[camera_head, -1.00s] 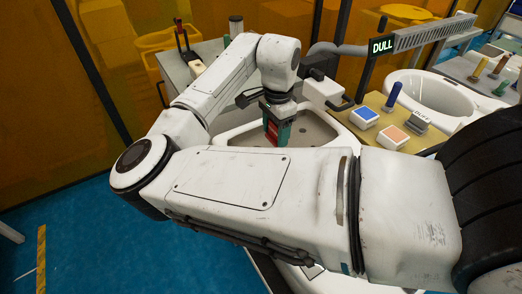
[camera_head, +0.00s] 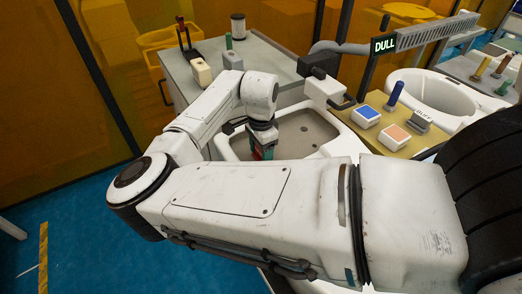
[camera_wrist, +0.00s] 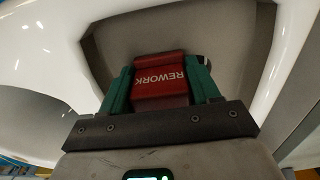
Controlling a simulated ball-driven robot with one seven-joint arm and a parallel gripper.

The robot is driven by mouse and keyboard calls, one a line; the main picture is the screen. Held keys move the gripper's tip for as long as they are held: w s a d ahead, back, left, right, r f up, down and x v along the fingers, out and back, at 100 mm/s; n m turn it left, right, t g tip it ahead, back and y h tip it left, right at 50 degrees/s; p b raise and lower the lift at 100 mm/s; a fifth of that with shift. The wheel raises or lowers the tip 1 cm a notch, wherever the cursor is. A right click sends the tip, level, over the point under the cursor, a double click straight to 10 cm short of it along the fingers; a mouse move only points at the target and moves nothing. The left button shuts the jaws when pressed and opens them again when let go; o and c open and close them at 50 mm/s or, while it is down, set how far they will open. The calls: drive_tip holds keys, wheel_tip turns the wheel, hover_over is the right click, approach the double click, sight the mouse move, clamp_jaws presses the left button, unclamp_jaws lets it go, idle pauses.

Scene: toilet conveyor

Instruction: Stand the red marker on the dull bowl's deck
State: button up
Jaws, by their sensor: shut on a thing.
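The red marker (camera_wrist: 160,78), a block labelled REWORK, is between the teal fingers of my gripper (camera_wrist: 163,85) in the wrist view. My gripper is shut on it. In the head view my gripper (camera_head: 263,143) hangs over the left part of a pale recessed surface with dark holes (camera_head: 305,135), edged in white. My forearm hides its lower end and any contact below. A lit DULL sign (camera_head: 384,45) stands behind, to the right. A white bowl (camera_head: 408,80) is right of the sign; I cannot tell for sure which bowl the sign marks.
A yellow panel (camera_head: 398,144) right of the recess carries a blue button (camera_head: 366,114), an orange button (camera_head: 395,134) and a blue upright handle (camera_head: 395,93). A grey cabinet (camera_head: 270,62) with small items stands behind. A black-ended fixture (camera_head: 320,65) rises at the recess's back edge.

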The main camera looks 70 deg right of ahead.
drive_tip(key=shift+f, duration=0.1)
drive_tip(key=o, duration=1.1)
wheel_tip(320, 180, up, 12)
drive_tip(key=shift+r, duration=0.15)
